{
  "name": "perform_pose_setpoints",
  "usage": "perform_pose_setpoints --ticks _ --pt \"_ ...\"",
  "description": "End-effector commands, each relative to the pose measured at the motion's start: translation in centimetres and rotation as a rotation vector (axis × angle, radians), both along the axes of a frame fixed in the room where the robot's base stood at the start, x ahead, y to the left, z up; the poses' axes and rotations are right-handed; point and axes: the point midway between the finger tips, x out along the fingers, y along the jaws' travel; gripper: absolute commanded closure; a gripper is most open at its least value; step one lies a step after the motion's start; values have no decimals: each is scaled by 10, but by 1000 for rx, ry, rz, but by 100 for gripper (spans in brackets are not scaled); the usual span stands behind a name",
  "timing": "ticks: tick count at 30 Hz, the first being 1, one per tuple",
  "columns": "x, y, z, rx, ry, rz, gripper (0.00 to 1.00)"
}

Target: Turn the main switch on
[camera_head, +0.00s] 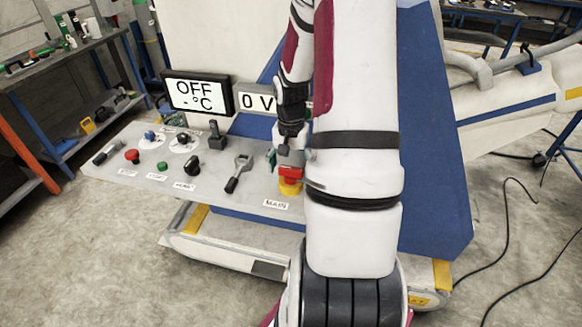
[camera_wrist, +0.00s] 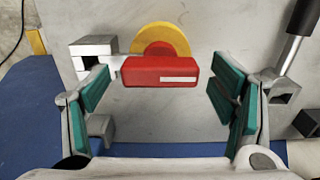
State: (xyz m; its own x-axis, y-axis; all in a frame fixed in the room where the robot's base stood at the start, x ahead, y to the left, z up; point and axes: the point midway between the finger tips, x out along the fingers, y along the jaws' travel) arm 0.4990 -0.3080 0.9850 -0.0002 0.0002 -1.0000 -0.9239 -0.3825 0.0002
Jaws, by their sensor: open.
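The main switch is a red handle (camera_wrist: 160,71) on a yellow round base (camera_wrist: 162,37). In the head view the red handle (camera_head: 291,172) sits above the "MAIN" label (camera_head: 276,204) on the panel, partly hidden by my arm. In the wrist view the handle lies crosswise, with a white mark on its right half. My gripper (camera_wrist: 160,95) is open, its green-padded fingers on either side of the handle, with gaps between. The gripper in the head view (camera_head: 279,158) is mostly hidden. The display (camera_head: 201,95) reads "OFF" and "°C"; another (camera_head: 258,102) reads "0 V".
The grey panel (camera_head: 150,180) also carries a lever (camera_head: 238,173), a black knob (camera_head: 191,166), a green button (camera_head: 162,167), a red button (camera_head: 132,156) and a joystick (camera_head: 217,136). A grey block (camera_wrist: 95,48) stands left of the switch. Shelves with tools (camera_head: 70,45) are at left.

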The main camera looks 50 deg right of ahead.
Motion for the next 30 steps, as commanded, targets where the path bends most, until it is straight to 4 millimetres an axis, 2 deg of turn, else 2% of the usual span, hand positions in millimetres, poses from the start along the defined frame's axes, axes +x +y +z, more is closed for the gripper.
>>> perform_pose_setpoints --ticks 10,11,20,30 --pt "0 0 -5 0 0 0 22" --pt "0 0 -5 0 0 0 24" --pt "0 0 -5 0 0 0 92" --pt "1 0 -5 -1 0 -51 92"
